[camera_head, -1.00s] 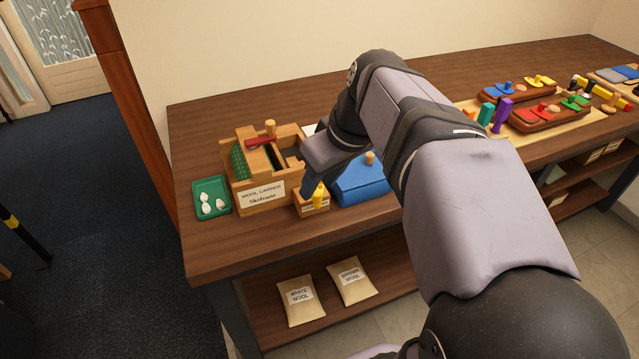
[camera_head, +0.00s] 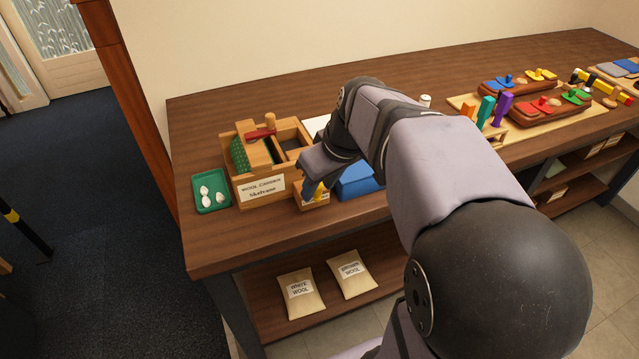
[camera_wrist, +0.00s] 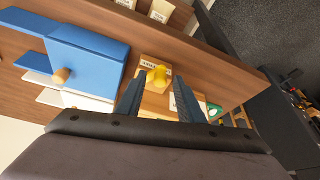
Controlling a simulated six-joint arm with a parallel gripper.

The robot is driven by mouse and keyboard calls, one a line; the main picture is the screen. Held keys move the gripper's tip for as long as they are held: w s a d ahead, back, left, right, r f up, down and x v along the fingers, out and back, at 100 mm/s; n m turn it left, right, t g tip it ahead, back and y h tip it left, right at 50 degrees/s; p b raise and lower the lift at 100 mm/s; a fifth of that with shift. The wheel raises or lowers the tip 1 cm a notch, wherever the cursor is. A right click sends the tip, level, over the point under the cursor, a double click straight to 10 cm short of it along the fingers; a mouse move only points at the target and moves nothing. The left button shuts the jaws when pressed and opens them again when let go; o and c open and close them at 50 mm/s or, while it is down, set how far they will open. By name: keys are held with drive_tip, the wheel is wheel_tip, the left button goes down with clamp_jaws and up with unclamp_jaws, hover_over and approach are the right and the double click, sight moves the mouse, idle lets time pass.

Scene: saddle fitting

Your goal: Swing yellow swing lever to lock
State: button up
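A yellow lever-like piece (camera_head: 319,190) stands on a small labelled wooden box (camera_head: 316,203) near the table's front edge. It also shows in the wrist view (camera_wrist: 158,75), in front of my open fingers. My gripper (camera_wrist: 160,80) is open, one finger on each side of the yellow piece in that view. I cannot tell whether either finger touches it. In the head view my gripper (camera_head: 312,184) partly covers the box and the piece. Other yellow pieces (camera_head: 541,74) sit on a reddish-brown block (camera_head: 517,88) at the far right.
A wooden wool carder (camera_head: 262,188) stands just left of the small box, with a green tray (camera_head: 211,190) beyond it. A blue box (camera_head: 357,180) with a wooden knob (camera_wrist: 62,75) stands close on the right.

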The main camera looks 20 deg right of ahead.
drive_tip(key=shift+f, duration=0.1)
clamp_jaws()
